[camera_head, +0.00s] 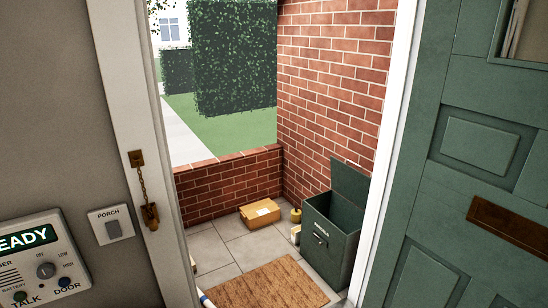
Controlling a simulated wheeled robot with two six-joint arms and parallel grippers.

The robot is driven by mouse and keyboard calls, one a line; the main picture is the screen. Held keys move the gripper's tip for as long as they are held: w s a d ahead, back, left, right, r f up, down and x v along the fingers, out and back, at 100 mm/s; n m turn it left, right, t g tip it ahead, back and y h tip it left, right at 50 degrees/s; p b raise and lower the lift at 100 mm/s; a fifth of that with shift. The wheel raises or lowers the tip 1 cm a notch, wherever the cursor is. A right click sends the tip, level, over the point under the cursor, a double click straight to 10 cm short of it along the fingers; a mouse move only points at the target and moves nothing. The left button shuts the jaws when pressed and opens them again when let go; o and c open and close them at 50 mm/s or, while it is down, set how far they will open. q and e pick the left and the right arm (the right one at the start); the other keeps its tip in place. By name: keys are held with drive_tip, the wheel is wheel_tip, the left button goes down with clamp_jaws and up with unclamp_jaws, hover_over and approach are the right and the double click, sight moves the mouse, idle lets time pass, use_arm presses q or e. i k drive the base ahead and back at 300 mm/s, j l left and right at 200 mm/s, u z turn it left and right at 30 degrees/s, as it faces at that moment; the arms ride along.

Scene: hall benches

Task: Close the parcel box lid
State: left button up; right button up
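The dark green parcel box (334,248) stands on the porch floor against the brick wall, just beyond the right door post. Its lid (350,183) is up, standing tilted back near the wall, so the box is open. Small pale lettering and a latch show on its front. The inside is mostly too dark to make out. Part of its right side is hidden by the white door post. Neither of my grippers is in view.
The green door (450,200) stands open at the right. A doormat (266,287) lies past the doorway. A cardboard parcel (260,212) sits by the low brick wall (228,187). Small yellowish items (296,216) stand left of the box. An intercom panel (40,262) is at left.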

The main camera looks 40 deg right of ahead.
sight(352, 184)
drive_tip(key=z, duration=1.85)
drive_tip(key=i+l, duration=0.5)
drive_tip(key=l, duration=0.15)
drive_tip(key=i+j, duration=0.15)
drive_tip(key=i, duration=0.35)
drive_tip(key=i+j+u, duration=0.1)
drive_tip(key=i, duration=0.45)
drive_tip(key=i+j, duration=0.15)
drive_tip(key=i, duration=0.35)
